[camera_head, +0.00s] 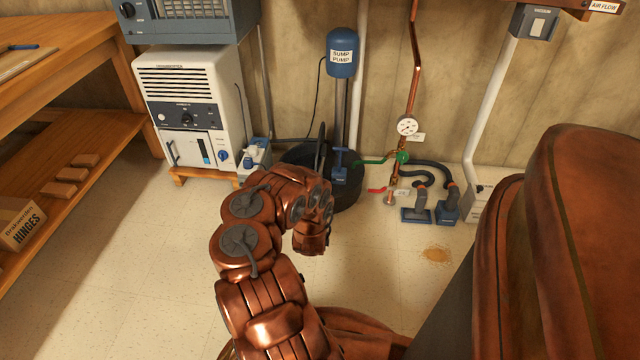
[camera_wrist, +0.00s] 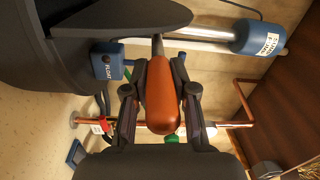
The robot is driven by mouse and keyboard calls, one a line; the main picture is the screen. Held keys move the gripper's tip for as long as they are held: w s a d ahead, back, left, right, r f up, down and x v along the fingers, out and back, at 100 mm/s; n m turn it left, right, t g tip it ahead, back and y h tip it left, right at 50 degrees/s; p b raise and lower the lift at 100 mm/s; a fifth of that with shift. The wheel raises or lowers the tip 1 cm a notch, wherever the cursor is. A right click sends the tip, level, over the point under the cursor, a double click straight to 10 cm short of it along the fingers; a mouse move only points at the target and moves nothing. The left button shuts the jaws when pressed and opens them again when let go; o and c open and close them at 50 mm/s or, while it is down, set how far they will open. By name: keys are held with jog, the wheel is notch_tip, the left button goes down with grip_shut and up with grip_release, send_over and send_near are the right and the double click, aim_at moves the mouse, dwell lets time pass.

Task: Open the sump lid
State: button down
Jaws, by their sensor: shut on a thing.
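The sump lid (camera_wrist: 120,18) is a dark plate at the top of the wrist view, tilted up at a steep angle from the black sump basin (camera_wrist: 35,65). A short dark stem joins the lid to an orange-brown handle (camera_wrist: 164,112). My gripper (camera_wrist: 161,75) is shut on this handle, one finger on each side. In the head view the basin (camera_head: 347,197) stands on the floor behind my arm, its dark mouth partly showing. The lid (camera_head: 320,145) shows there as a thin dark upright shape. My arm hides the handle and fingers in that view.
A blue float box (camera_head: 341,165) is at the basin. The blue sump pump (camera_head: 341,62) is above it. A green-handled valve (camera_head: 402,157), a gauge (camera_head: 407,125) and hoses are close on the right. A white dehumidifier (camera_head: 190,105) stands left. The front-left floor is clear.

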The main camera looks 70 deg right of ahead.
dwell(0.3)
jog(key=c, duration=0.9)
grip_release()
jog(key=shift+c, duration=0.2)
jog(key=shift+a, duration=0.1)
jog(key=v, duration=1.2)
